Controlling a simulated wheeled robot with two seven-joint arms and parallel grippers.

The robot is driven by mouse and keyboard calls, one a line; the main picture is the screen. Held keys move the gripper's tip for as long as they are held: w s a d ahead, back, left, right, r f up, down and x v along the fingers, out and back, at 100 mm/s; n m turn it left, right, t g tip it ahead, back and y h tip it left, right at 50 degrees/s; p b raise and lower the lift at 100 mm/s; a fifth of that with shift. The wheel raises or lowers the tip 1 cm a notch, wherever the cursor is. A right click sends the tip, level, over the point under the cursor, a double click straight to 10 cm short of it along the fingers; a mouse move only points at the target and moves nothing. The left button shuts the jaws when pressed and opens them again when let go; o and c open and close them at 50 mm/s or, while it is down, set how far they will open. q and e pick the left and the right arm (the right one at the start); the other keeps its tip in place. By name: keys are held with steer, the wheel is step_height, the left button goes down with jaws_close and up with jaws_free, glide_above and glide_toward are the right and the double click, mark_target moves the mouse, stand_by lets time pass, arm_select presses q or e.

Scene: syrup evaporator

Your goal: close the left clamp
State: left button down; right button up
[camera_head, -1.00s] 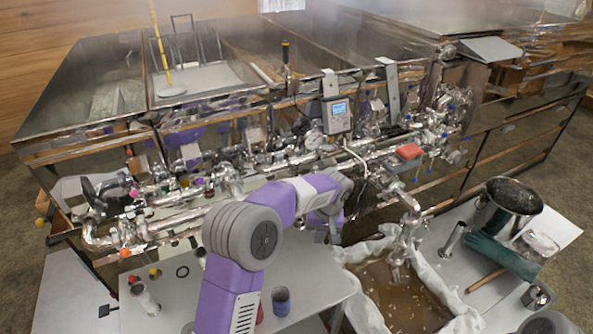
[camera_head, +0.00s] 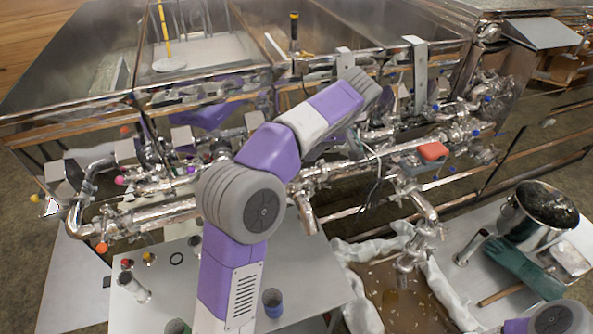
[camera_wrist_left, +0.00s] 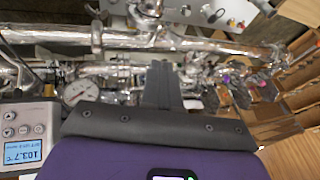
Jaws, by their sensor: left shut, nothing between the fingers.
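Several shiny clamps and fittings join the steel pipe run (camera_head: 165,214) along the front of the evaporator. I cannot tell which is the left clamp or whether it is open. My left arm rises across the middle of the head view, with its wrist (camera_head: 366,88) raised in front of the evaporator. Its fingers are not clear there. In the left wrist view, my left gripper (camera_wrist_left: 162,86) is shut and empty, with a steel pipe (camera_wrist_left: 190,42) beyond its fingertips. I see no contact. My right gripper is out of view.
A digital thermometer (camera_wrist_left: 24,140) and a round dial gauge (camera_wrist_left: 80,91) are close beside my left gripper. A grey table (camera_head: 310,292) holds cups. A red block (camera_head: 432,151) sits by the pipes.

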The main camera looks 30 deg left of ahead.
mark_target(297, 182)
arm_select(q)
steer(key=x, duration=0.2)
steer(key=s+x, duration=0.1)
steer(key=x, duration=0.2)
steer(key=shift+s+a+f, duration=0.15)
steer(key=shift+a, duration=0.2)
steer(key=shift+s+a+f, duration=0.2)
steer(key=shift+f, duration=0.05)
steer(key=shift+a+f, duration=0.15)
steer(key=shift+f, duration=0.25)
steer(key=shift+s, duration=0.1)
steer(key=shift+f+b, duration=0.1)
steer(key=shift+b, duration=0.2)
